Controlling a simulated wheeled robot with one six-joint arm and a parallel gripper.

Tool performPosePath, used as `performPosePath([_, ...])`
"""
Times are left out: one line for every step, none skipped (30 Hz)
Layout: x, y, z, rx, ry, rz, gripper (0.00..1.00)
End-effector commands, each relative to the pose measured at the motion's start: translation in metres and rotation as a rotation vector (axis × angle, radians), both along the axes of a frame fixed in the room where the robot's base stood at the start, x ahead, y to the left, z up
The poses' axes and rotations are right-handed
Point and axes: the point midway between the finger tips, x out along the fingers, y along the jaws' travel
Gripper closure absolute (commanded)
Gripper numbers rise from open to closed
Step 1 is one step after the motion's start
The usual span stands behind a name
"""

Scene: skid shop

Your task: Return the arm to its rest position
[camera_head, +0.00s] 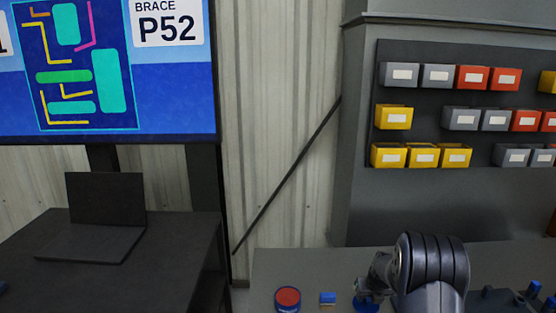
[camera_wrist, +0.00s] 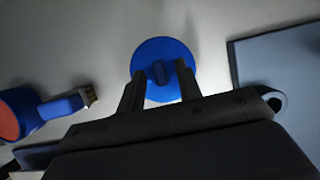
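My arm (camera_head: 432,268) reaches over the grey bench at the lower right of the head view, and its end is partly hidden there. In the wrist view my gripper (camera_wrist: 160,71) has its two dark fingers apart. A round blue piece with a raised knob (camera_wrist: 160,47) lies just beyond the fingertips, the knob lined up with the gap between them. I see no clear contact between the fingers and the knob. The blue piece also shows in the head view (camera_head: 366,304), below the arm's end.
A red-topped blue round object (camera_head: 288,297) and a small blue piece with a metal end (camera_head: 327,298) lie left of the gripper. Coloured bins (camera_head: 408,156) hang behind the bench (camera_head: 300,262). A laptop (camera_head: 103,215) stands on a dark desk at left, below a screen (camera_head: 110,75).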

Motion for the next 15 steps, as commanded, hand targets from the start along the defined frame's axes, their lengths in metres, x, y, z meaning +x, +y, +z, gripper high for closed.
performPosePath([0.002,0.0,-0.007,0.001,0.002,0.0,0.67])
performPosePath([0.002,0.0,-0.005,0.0,0.0,0.0,0.67])
performPosePath([0.003,0.0,0.004,-0.001,-0.004,0.001,0.67])
performPosePath([0.002,0.0,0.007,-0.001,-0.005,0.0,0.67])
performPosePath([0.002,0.0,0.009,0.0,-0.003,0.0,0.67])
performPosePath([0.002,0.0,0.013,0.0,-0.002,0.0,0.67])
performPosePath([0.002,0.0,0.015,0.0,-0.002,-0.001,0.67])
performPosePath([0.002,0.0,0.017,0.0,-0.002,-0.001,0.67])
performPosePath([0.002,0.0,0.018,0.0,-0.001,-0.001,0.67])
performPosePath([0.001,0.0,0.019,0.0,-0.001,-0.001,0.67])
performPosePath([0.001,0.0,0.02,0.0,0.0,-0.001,0.67])
performPosePath([0.001,0.0,0.02,0.0,0.0,-0.001,0.67])
performPosePath([0.001,0.0,0.021,0.0,0.001,-0.001,0.67])
performPosePath([0.001,0.0,0.021,0.0,0.001,0.0,0.67])
performPosePath([0.001,0.0,0.021,0.0,0.001,0.0,0.67])
